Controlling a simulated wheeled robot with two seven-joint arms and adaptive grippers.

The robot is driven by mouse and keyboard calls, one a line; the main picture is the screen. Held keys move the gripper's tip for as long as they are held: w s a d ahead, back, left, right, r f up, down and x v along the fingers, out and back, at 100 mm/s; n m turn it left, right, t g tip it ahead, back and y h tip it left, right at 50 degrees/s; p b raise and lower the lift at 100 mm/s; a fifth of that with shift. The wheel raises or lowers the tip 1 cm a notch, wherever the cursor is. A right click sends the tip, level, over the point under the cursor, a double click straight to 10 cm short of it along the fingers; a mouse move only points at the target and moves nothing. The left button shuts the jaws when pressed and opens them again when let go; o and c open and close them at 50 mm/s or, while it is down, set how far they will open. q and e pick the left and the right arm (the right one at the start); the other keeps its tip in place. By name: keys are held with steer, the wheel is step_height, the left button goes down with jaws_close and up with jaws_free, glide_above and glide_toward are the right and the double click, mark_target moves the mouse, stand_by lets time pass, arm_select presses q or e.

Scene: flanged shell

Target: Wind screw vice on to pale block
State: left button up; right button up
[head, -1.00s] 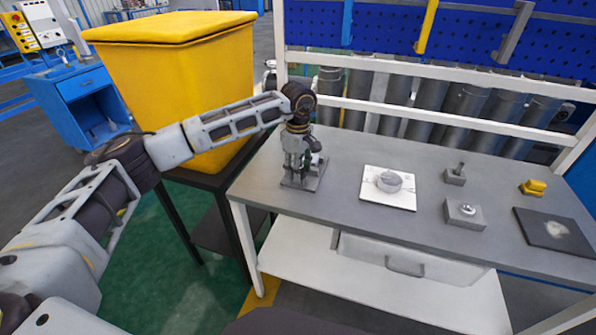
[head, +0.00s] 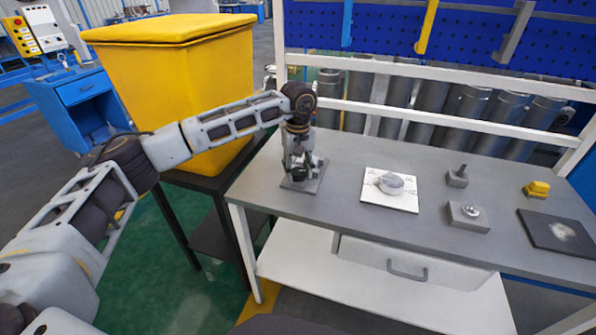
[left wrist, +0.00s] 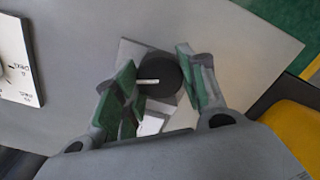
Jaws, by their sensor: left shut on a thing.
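The screw vice stands on a grey base plate (head: 301,184) at the left end of the workbench. In the left wrist view its round black knob (left wrist: 160,75), with a pale line across the top, lies between the green finger pads. My left gripper (head: 299,165) points straight down over the vice and is shut on the knob. A pale block (left wrist: 151,125) shows partly beneath the knob, between the fingers. The gap between the screw's end and the block is hidden. My right gripper is not in view.
A white marked plate (head: 389,205) with a round grey part (head: 390,184) lies right of the vice. Two grey blocks, a yellow piece (head: 537,188) and a dark mat (head: 556,234) lie further right. A yellow bin (head: 185,85) stands left of the bench.

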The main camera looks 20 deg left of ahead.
mark_target(298, 171)
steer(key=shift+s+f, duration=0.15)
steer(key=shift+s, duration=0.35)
arm_select(q)
steer(key=o, duration=0.8)
steer(key=shift+c, duration=0.2)
steer(key=shift+o, duration=1.4)
steer(key=shift+r, duration=0.3)
step_height(298, 171, up, 12)
steer(key=shift+f, duration=0.25)
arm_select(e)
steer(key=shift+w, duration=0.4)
arm_select(q)
steer(key=shift+f, duration=0.1)
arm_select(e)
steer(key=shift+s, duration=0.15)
